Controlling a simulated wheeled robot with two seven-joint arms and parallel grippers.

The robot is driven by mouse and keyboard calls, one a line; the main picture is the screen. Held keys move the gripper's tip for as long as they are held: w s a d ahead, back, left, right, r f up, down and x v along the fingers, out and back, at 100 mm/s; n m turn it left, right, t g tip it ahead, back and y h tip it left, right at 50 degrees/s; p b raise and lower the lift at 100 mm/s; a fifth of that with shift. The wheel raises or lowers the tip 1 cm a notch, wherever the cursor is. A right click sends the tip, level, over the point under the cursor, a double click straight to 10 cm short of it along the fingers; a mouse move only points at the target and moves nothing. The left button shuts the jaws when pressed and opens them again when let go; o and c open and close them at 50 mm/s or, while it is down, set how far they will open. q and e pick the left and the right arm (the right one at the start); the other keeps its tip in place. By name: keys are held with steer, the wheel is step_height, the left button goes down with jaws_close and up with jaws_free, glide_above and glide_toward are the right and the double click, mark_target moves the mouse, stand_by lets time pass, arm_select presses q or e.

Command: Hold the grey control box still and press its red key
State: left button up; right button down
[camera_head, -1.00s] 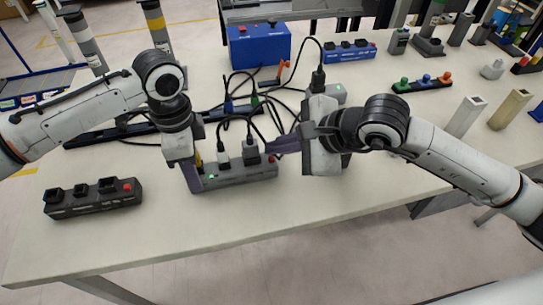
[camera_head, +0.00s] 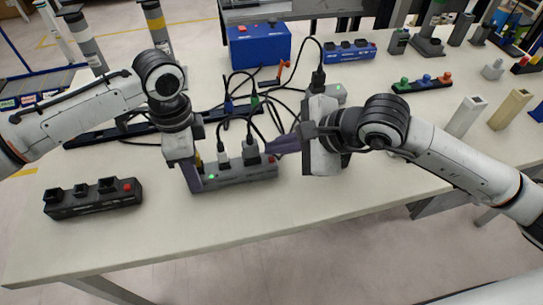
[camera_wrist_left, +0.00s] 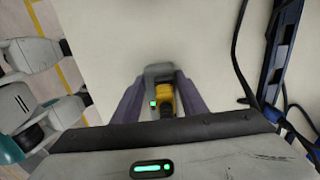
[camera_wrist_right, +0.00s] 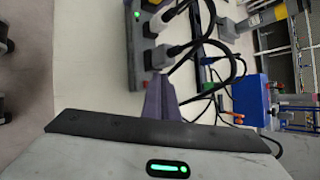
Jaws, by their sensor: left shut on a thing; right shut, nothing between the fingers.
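The grey control box (camera_head: 240,177) lies on the table at the centre, with black and pale plugs and cables on top. It also shows in the right wrist view (camera_wrist_right: 138,50). A small red key (camera_head: 271,158) shows at its right end, partly hard to make out. My left gripper (camera_head: 197,178) is shut on the box's left end, beside a small green light; the left wrist view shows the fingers around this end, with a yellow plug (camera_wrist_left: 164,99). My right gripper (camera_head: 269,148) is shut and empty, its tips close by the box's right end. Contact cannot be told.
A dark box with a red button (camera_head: 93,199) stands at the left. A blue box (camera_head: 259,45), a blue strip (camera_head: 350,51) and loose black cables lie behind. Coloured knobs (camera_head: 422,84) and upright blocks stand at the right. The table's front is clear.

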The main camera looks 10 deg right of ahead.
steer(key=shift+f, duration=0.15)
stand_by(0.7)
steer(key=shift+f, duration=0.3)
steer(key=shift+f, duration=0.5)
stand_by(0.8)
steer(key=shift+r, duration=0.9)
steer(key=shift+r, duration=0.1)
step_height(320, 180, up, 5)
steer(key=shift+f, duration=0.1)
stand_by(0.7)
